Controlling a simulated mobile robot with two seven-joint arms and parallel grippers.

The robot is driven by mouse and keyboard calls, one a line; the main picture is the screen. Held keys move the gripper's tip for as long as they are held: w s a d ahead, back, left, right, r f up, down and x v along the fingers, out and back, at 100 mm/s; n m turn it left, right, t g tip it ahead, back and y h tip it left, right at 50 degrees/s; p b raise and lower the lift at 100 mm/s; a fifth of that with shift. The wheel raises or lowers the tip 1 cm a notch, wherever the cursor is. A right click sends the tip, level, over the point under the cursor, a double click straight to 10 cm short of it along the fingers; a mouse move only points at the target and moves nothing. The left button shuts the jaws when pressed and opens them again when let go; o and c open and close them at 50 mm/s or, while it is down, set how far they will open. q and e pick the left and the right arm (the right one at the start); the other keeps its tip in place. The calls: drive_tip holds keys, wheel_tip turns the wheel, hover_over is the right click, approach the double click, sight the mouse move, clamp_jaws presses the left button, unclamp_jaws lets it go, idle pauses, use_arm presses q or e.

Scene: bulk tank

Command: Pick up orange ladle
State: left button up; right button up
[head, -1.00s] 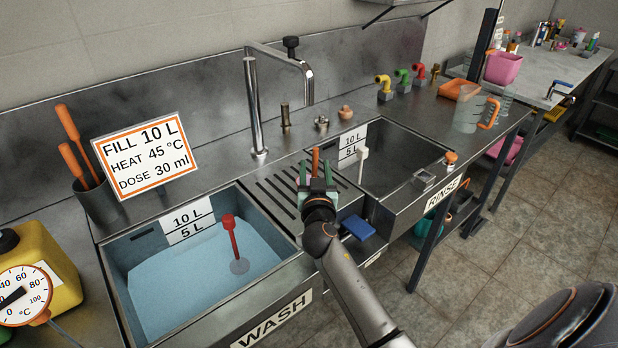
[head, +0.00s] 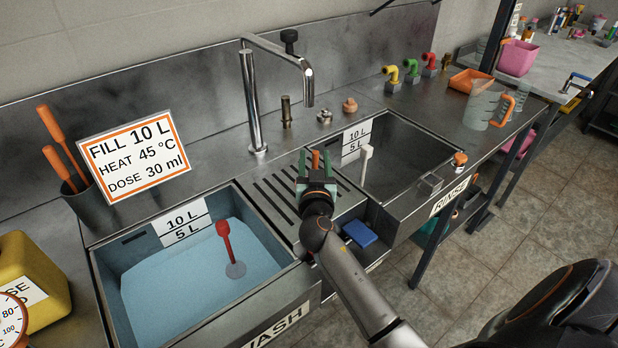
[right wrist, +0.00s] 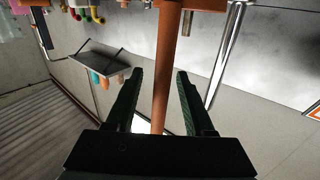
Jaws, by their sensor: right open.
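An orange handle (head: 316,158), which looks like the orange ladle's, shows between the green fingers of my right gripper (head: 315,168) over the drainboard between the two sinks. In the right wrist view the orange handle (right wrist: 167,65) runs between the two fingers of my open gripper (right wrist: 160,78), with gaps on both sides. The ladle's bowl is hidden. My left gripper is not in view.
The wash sink (head: 108,290) holds bluish water and a red-handled tool (head: 224,238). The rinse sink (head: 405,160) lies to the right, with a white handle (head: 366,152) near its edge. A faucet (head: 252,105) stands behind. A pot (head: 88,207) with orange handles stands left.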

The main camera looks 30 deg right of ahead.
drive_tip(key=shift+w+d, duration=0.1)
drive_tip(key=shift+w, duration=0.1)
clamp_jaws()
idle(0.5)
drive_tip(key=shift+r, duration=0.1)
idle(0.9)
